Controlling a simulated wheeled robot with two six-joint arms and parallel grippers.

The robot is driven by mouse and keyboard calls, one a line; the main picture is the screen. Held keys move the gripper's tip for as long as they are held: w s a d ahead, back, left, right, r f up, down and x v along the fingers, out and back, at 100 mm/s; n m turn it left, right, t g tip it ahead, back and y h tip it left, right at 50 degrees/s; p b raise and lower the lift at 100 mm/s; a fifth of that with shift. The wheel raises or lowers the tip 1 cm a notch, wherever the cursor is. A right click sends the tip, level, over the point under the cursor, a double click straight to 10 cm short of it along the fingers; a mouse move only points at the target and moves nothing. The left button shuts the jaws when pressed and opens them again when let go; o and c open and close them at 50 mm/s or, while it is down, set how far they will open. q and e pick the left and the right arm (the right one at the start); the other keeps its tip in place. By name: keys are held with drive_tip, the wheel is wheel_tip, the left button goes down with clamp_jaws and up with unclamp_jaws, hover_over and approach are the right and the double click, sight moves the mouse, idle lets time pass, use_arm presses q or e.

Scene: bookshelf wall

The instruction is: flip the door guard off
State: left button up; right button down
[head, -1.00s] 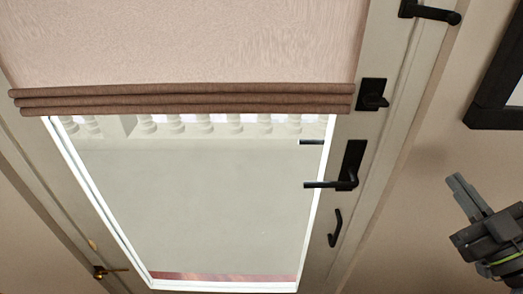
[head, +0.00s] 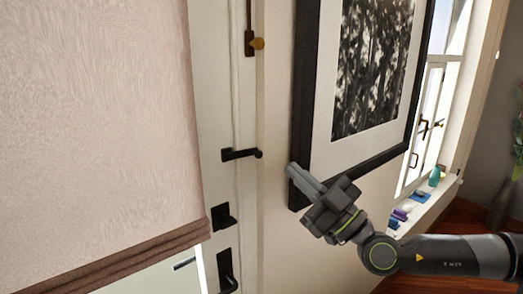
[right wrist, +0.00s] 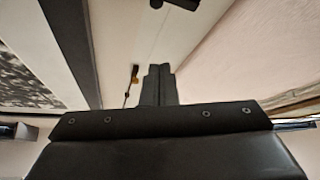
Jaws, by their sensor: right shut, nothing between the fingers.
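The door guard (head: 241,154), a black bar with a round knob at its right end, is on the white door frame (head: 223,95) in the head view. It lies across the seam between door and frame. My right gripper (head: 298,174) is shut and empty, to the right of the guard and slightly lower in the picture, with a visible gap. In the right wrist view its shut fingers (right wrist: 160,80) point toward the door. A black fitting (right wrist: 178,4) is cut off at the top there; I cannot tell which fitting it is. My left gripper is out of view.
A black-framed picture (head: 303,100) hangs on the wall just behind my right gripper. A brass-knobbed bolt (head: 253,42) is above the guard. A black lock knob (head: 222,217) and door handle (head: 227,272) are below. A pinkish shade (head: 100,120) covers the door's glass.

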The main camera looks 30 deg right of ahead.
drive_tip(key=shift+d, duration=0.1)
drive_tip(key=shift+w, duration=0.1)
wheel_tip(320, 180, up, 5)
drive_tip(key=p, duration=0.5)
hover_over(266, 156)
drive_tip(key=s+a, duration=0.3)
drive_tip(key=s, duration=0.1)
drive_tip(key=shift+a+r, duration=0.15)
drive_tip(key=f, duration=0.2)
drive_tip(key=b, duration=0.1)
drive_tip(key=shift+w+d+f, duration=0.3)
drive_tip(key=shift+w+f, duration=0.1)
drive_tip(key=shift+w+d+f+b, duration=0.2)
drive_tip(key=shift+d+f+b, duration=0.2)
drive_tip(key=shift+f, duration=0.25)
